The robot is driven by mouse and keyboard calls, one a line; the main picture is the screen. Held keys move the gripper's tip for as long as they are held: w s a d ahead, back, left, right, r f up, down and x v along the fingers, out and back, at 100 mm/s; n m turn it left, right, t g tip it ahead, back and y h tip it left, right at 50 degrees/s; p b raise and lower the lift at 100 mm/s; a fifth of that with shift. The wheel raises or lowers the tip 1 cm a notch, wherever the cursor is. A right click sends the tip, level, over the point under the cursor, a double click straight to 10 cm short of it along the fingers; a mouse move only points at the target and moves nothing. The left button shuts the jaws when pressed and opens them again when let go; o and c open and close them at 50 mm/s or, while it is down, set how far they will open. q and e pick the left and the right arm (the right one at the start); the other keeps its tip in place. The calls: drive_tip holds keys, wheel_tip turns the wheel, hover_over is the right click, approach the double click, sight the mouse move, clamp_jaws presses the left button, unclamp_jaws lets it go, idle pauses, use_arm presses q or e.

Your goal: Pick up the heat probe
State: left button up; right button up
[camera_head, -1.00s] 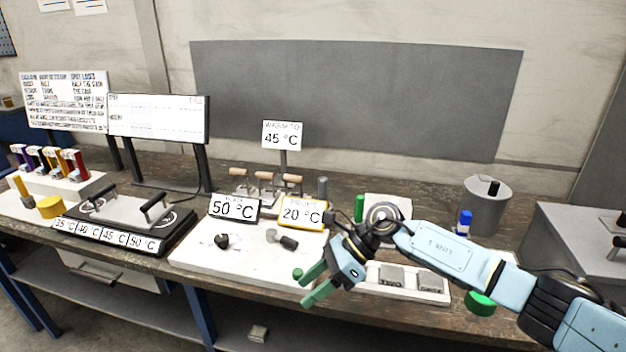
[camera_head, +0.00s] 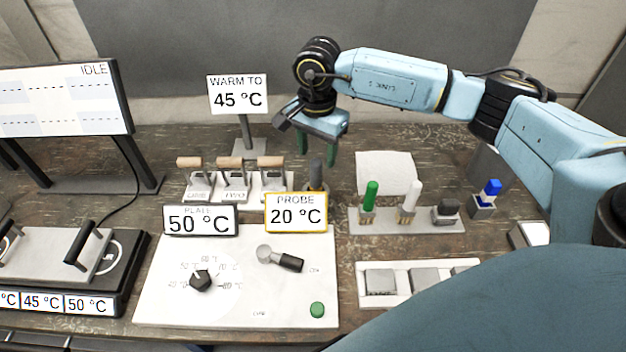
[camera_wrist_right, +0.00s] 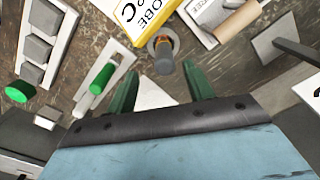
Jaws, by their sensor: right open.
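A dark grey upright cylinder (camera_head: 317,172), which looks like the heat probe, stands in a holder just behind the yellow-framed "PROBE 20 °C" sign (camera_head: 296,212). The sign hides part of its base. In the right wrist view the same cylinder (camera_wrist_right: 161,50) shows an orange band. My right gripper (camera_head: 317,155) points down above it, with green fingers open and empty. In the wrist view the cylinder lies roughly between the fingertips, slightly beyond them. I cannot tell the exact height gap. My left gripper is not in view.
Wooden-handled levers (camera_head: 230,180) stand close left of the cylinder. A rack (camera_head: 390,226) with green, white and dark pieces is to its right. A "WARM TO 45 °C" sign (camera_head: 237,95) rises behind. The white control panel (camera_head: 240,311) lies in front.

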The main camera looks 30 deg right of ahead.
sight(316, 163)
wheel_tip(316, 163, down, 3)
drive_tip(key=shift+r, duration=0.1)
drive_tip(key=shift+w+f, duration=0.1)
drive_tip(key=shift+f, duration=0.5)
drive_tip(key=f, duration=0.1)
drive_tip(key=f+p, duration=0.1)
drive_tip(key=f, duration=0.2)
drive_tip(key=shift+w+d+f+p, duration=0.15)
drive_tip(key=shift+w+p, duration=0.15)
drive_tip(key=shift+p, duration=0.1)
drive_tip(key=shift+f, duration=0.25)
drive_tip(key=shift+c, duration=0.4)
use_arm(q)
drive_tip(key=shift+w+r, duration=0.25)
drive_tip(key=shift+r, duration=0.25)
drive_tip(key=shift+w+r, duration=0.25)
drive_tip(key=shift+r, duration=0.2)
use_arm(e)
drive_tip(key=c, duration=1)
